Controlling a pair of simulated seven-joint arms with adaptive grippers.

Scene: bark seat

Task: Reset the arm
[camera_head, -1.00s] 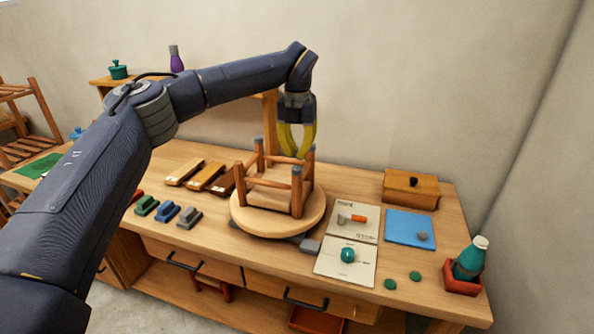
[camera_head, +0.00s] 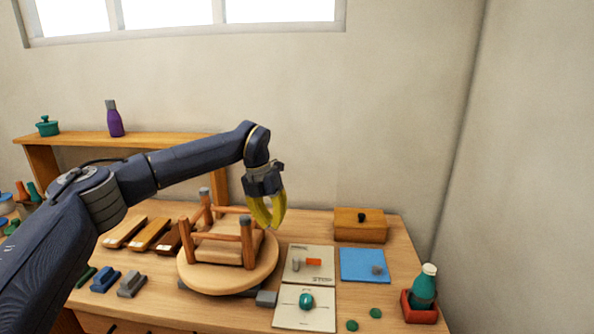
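My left arm comes in from the left and reaches over the workbench. Its gripper (camera_head: 268,212) has yellow fingers that point down, spread a little with a gap between the tips. It hangs above and just right of an upturned wooden stool (camera_head: 222,248), with nothing seen between its fingers. The stool rests legs-up on a round wooden turntable (camera_head: 228,278), and its legs have grey tips. My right gripper is not in view.
A wooden box (camera_head: 360,226) stands at the back right beside a blue mat (camera_head: 364,265). Two cards (camera_head: 290,318) lie right of the turntable. A teal bottle (camera_head: 424,287) stands in a red tray (camera_head: 420,313). Wooden blocks (camera_head: 150,234) lie left. A shelf (camera_head: 80,138) stands behind.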

